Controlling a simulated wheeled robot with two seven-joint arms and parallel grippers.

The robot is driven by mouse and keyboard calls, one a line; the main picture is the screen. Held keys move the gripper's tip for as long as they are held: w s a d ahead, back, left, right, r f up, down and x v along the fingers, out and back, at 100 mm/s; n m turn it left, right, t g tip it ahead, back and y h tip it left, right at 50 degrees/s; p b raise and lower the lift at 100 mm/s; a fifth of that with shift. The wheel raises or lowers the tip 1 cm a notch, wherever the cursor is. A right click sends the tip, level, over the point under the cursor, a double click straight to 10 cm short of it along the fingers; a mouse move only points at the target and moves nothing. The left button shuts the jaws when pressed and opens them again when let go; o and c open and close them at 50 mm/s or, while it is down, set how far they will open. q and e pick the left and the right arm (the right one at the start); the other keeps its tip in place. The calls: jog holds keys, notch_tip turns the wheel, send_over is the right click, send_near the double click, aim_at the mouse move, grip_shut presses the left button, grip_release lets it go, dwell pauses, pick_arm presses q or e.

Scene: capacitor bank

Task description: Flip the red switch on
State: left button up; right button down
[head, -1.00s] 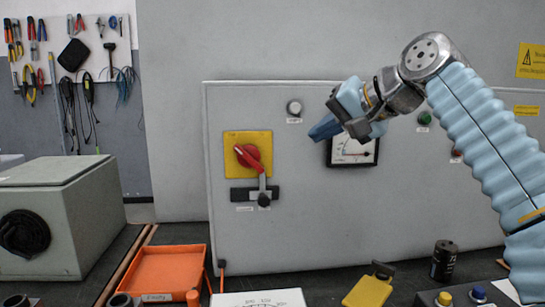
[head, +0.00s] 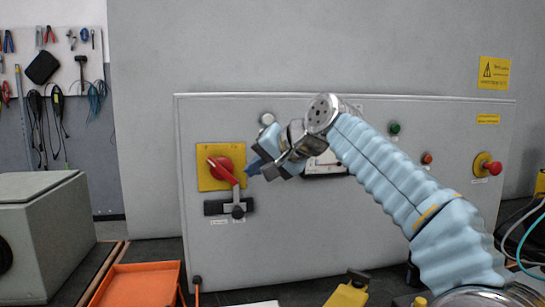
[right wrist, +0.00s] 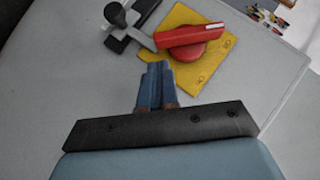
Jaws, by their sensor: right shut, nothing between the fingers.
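The red switch (head: 220,166) is a round red knob with a bar handle on a yellow plate (head: 205,181), fixed to the left part of a grey panel. Its handle slants from upper left to lower right in the head view. My right gripper (head: 250,169) is shut and empty, just right of the switch. In the right wrist view its blue fingertips (right wrist: 158,65) are together, close to the red handle (right wrist: 190,37); I cannot tell whether they touch. A lever with a black knob (head: 238,212) sits below the switch. My left gripper is not in view.
The grey panel (head: 300,240) also carries a meter (head: 325,165), a green button (head: 394,128) and a red stop button (head: 487,165). An orange tray (head: 138,285) lies in front at the left. A grey box (head: 45,215) stands farther left.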

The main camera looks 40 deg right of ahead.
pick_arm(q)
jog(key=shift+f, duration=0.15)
pick_arm(e)
jog(key=shift+w+a+f, duration=0.4)
jog(key=shift+a+f, duration=0.3)
jog(key=shift+f, duration=0.1)
pick_arm(q)
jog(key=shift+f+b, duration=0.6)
jog(key=shift+b, duration=0.05)
pick_arm(e)
jog(key=shift+f, duration=0.2)
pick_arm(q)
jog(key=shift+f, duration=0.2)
pick_arm(e)
jog(key=shift+f+t+y, duration=0.1)
jog(key=shift+t+y, duration=0.2)
